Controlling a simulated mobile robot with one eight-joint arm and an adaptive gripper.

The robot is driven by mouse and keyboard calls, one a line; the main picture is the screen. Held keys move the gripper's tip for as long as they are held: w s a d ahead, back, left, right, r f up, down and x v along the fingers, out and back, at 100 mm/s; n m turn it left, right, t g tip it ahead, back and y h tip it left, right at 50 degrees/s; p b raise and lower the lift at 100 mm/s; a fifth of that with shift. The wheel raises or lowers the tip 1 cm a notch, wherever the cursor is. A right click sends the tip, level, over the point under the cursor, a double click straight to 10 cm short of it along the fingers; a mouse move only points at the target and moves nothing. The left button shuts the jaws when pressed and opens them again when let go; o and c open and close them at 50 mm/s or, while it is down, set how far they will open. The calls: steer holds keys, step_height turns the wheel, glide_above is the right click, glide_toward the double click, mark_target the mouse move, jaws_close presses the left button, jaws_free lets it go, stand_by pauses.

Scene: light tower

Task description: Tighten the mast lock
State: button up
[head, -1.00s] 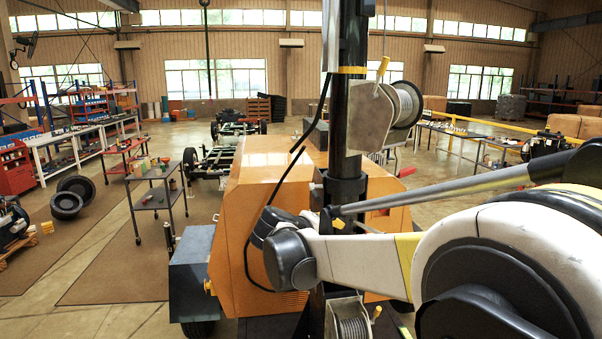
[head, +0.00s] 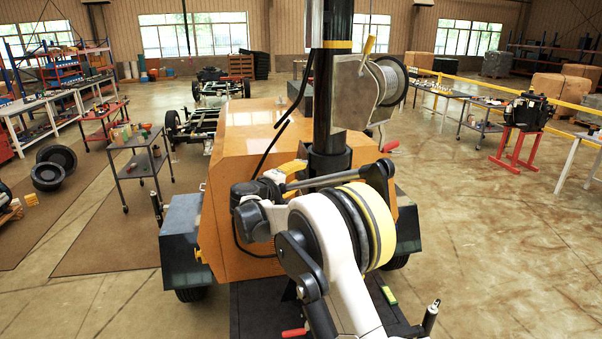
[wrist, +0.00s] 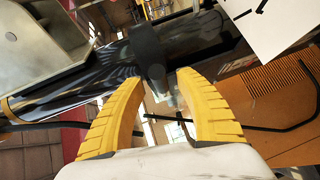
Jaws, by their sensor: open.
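In the wrist view the mast (wrist: 75,88) lies across the picture. A dark rounded collar-like part (wrist: 150,52) crosses it, with a small greyish piece (wrist: 172,96) below; I cannot tell which part is the mast lock. My gripper (wrist: 160,78) has its two yellow fingers apart, on either side of this part, with nothing visibly clamped. In the head view my gripper (head: 291,169) is beside the mast's left side near the collar, partly hidden by my arm.
A winch drum (head: 391,80) on a metal plate is fixed to the mast above the collar. A black cable (head: 268,155) hangs left of the mast. The orange housing (head: 240,150) is close below my gripper.

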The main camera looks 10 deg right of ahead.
steer(key=shift+x, duration=0.9)
jaws_close()
steer(key=shift+s, duration=0.1)
